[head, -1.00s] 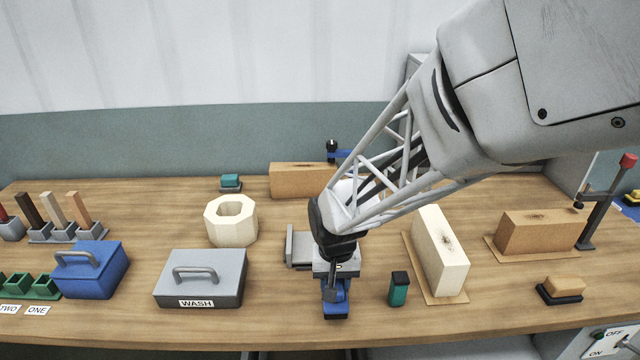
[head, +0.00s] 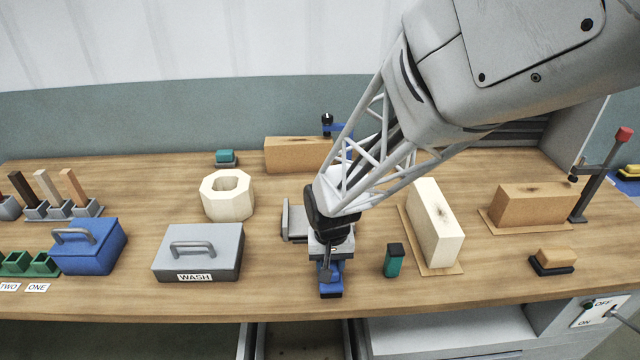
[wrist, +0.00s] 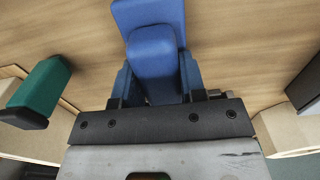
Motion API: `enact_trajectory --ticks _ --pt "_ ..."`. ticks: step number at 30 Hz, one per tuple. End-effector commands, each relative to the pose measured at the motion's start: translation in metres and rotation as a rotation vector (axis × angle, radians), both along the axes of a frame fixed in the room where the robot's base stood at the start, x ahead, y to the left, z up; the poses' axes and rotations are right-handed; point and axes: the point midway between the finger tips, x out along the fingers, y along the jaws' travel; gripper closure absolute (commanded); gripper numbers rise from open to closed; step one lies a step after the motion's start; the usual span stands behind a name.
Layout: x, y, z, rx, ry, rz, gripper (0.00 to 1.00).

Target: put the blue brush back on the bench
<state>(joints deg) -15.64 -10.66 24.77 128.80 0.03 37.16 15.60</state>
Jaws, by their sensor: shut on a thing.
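The blue brush (head: 330,284) is in my gripper (head: 328,266), over the front middle of the wooden bench (head: 290,290). My gripper points down and is shut on the brush. In the wrist view the brush (wrist: 155,50) sticks out beyond the jaws (wrist: 150,98), with bench wood behind it. I cannot tell whether the brush touches the bench. My gripper hides part of the brush.
A green block with a dark end (head: 394,262) stands close on the right, with a cream brick (head: 437,238) beyond it. A grey WASH box (head: 199,265) is left. A grey metal piece (head: 296,222) lies behind my gripper. An open drawer (head: 300,335) shows below the bench edge.

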Motion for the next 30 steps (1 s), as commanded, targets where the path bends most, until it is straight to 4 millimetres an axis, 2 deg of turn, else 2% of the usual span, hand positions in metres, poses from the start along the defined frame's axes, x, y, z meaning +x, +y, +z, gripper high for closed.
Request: enact_trajectory --ticks 10,11,15,25,30 --pt "0.0002 0.0 -0.0024 0.0 0.0 0.0 0.84" --pt "0.0002 0.0 -0.0024 0.0 0.0 0.0 0.59" --pt "0.0002 0.0 -0.0022 0.0 0.0 0.0 0.37" --pt "0.0002 0.0001 -0.0014 0.0 -0.001 0.0 0.36" --pt "0.0006 0.0002 0.0053 0.001 -0.002 0.0 0.36"
